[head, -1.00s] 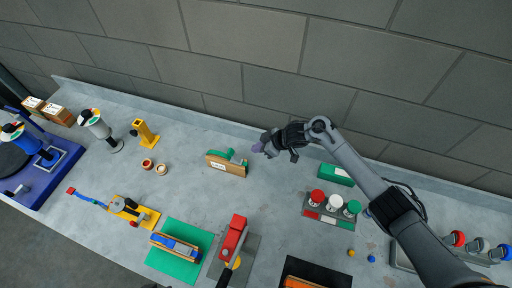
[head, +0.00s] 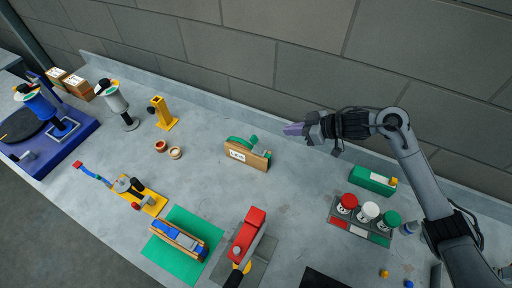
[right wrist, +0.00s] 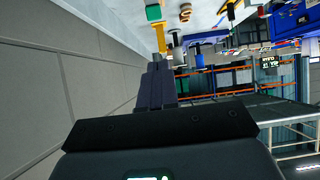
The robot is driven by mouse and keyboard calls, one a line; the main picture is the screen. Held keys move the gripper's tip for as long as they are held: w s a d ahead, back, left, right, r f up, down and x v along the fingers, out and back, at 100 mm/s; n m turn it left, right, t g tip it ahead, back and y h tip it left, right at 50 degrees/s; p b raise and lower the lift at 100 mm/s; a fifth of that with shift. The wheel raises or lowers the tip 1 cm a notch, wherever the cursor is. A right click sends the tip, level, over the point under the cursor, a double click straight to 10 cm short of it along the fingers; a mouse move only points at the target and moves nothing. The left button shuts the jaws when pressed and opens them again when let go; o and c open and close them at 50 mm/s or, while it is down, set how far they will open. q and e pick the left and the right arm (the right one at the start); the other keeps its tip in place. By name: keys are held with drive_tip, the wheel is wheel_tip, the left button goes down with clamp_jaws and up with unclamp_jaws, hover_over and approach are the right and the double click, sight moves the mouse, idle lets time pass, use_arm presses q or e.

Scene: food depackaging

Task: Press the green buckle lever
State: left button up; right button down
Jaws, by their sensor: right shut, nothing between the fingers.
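The buckle block (head: 237,154) stands on the grey bench near the wall, a wooden base with a white label. Its green lever (head: 252,140) sticks up at the right end of the top. My right gripper (head: 291,130) has purple fingers and is shut and empty. In the head view it appears to the right of the lever and apart from it, pointing left. In the right wrist view the shut fingers (right wrist: 157,82) fill the middle, and what looks like the green lever part (right wrist: 153,12) shows at the top edge. My left gripper is not in view.
A yellow stand (head: 162,114) and two small round pots (head: 175,153) are left of the block. The wall (head: 270,50) runs close behind.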

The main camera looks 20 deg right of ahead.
drive_tip(key=f, duration=0.2)
drive_tip(key=d+f+b, duration=0.1)
drive_tip(key=shift+s, duration=0.25)
drive_tip(key=p, duration=0.1)
approach(255, 139)
drive_tip(key=x, duration=0.5)
drive_tip(key=shift+w+a, duration=0.15)
drive_tip(key=shift+a, duration=0.1)
drive_tip(key=shift+w+a+f, duration=0.25)
drive_tip(key=shift+w+f, duration=0.05)
drive_tip(key=shift+f, duration=0.05)
drive_tip(key=shift+a+f, duration=0.1)
